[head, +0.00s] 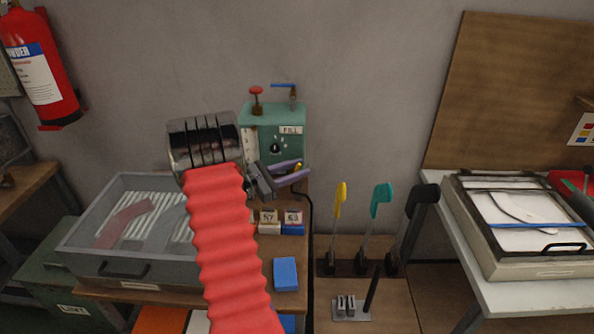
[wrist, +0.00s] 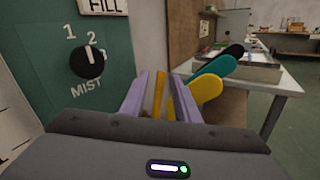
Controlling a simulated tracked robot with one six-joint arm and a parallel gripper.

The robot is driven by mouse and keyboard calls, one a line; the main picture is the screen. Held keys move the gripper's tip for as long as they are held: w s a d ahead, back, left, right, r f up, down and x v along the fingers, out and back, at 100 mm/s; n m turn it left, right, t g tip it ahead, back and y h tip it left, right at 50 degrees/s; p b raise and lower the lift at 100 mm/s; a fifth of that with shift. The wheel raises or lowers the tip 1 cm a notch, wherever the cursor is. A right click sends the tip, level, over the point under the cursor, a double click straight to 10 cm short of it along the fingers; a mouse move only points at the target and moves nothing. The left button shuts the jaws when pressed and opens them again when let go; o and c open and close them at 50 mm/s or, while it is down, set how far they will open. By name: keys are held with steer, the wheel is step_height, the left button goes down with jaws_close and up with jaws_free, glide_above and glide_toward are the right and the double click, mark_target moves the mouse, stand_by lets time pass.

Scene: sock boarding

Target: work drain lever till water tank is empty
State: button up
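The green water tank (head: 268,117) stands against the wall, with a FILL plate and a black MIST dial. Its front face fills the left of the wrist view (wrist: 58,75). A yellow lever-like bar (wrist: 159,95) stands between the purple fingers of my gripper (wrist: 157,98), with a gap on its left; I cannot tell whether it touches the right finger. In the head view my gripper (head: 294,174) is at the tank's lower right, with a bit of yellow between its fingers. A blue-handled tap (head: 284,85) and a red knob (head: 256,90) are on top of the tank.
Yellow (head: 341,196), teal (head: 382,198) and black (head: 424,205) paddles stand upright to the right. A framed press-like unit (head: 520,265) stands on the right table.

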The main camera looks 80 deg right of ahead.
steer(key=shift+d, duration=0.1)
steer(key=shift+c, duration=0.2)
jaws_close()
stand_by(0.4)
steer(key=shift+a, duration=0.25)
steer(key=shift+s+d, duration=0.1)
steer(key=shift+d, duration=0.05)
steer(key=shift+s, duration=0.15)
